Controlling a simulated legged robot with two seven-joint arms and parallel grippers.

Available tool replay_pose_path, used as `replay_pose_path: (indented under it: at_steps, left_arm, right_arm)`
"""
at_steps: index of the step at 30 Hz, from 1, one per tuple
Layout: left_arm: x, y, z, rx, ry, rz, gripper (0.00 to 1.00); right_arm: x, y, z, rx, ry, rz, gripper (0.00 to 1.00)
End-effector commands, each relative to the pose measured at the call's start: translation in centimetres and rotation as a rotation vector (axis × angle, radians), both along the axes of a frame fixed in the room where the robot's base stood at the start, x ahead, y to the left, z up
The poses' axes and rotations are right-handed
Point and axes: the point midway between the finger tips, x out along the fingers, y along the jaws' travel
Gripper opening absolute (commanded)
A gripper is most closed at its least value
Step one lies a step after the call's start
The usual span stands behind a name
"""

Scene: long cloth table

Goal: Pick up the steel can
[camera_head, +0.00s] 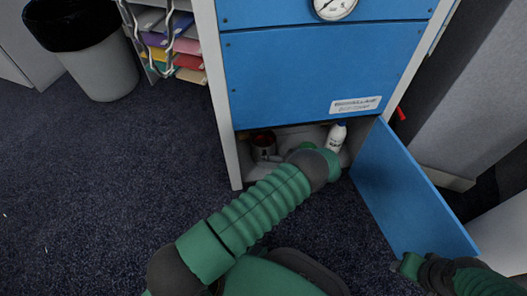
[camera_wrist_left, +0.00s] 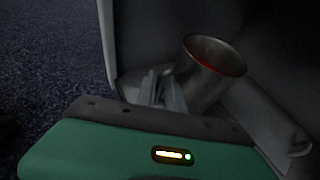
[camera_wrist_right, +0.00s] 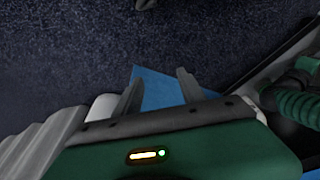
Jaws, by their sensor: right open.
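The steel can (camera_head: 264,145) stands in the open lower compartment of the blue cabinet, near its left wall. It is grey metal with red inside. In the left wrist view the can (camera_wrist_left: 208,70) appears tilted, just right of the fingers. My left gripper (camera_wrist_left: 162,88) has its fingers close together against or beside the can's lower left side; whether they pinch part of it is unclear. In the head view my left forearm reaches into the compartment and its fingers are hidden. My right gripper (camera_wrist_right: 158,92) is open and empty, by the open cabinet door.
The blue cabinet door (camera_head: 405,190) hangs open at the right. A white bottle (camera_head: 337,136) stands in the compartment, right of the can. A waste bin (camera_head: 100,65) and a paper rack (camera_head: 185,48) stand at the upper left. Dark carpet (camera_head: 90,170) is clear at the left.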

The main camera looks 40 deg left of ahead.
Motion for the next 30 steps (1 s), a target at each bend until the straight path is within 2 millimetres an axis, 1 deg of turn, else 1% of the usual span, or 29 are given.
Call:
replay_pose_path:
  at_steps: [1, 2, 3, 30]
  left_arm:
    - [-0.01, -0.01, 0.0, 0.0, 0.0, 0.0, 0.05]
    - [-0.01, -0.01, 0.0, 0.0, 0.0, 0.0, 0.01]
    - [-0.01, -0.01, 0.0, 0.0, 0.0, 0.0, 0.0]
    - [-0.02, -0.04, -0.02, 0.0, 0.0, 0.001, 0.0]
  right_arm:
    - [0.01, 0.0, 0.02, 0.0, 0.0, 0.0, 0.47]
    - [0.01, 0.0, 0.02, 0.0, 0.0, 0.0, 0.47]
    - [0.01, 0.0, 0.02, 0.0, 0.0, 0.0, 0.47]
    - [0.0, 0.0, 0.01, 0.0, 0.0, 0.0, 0.47]
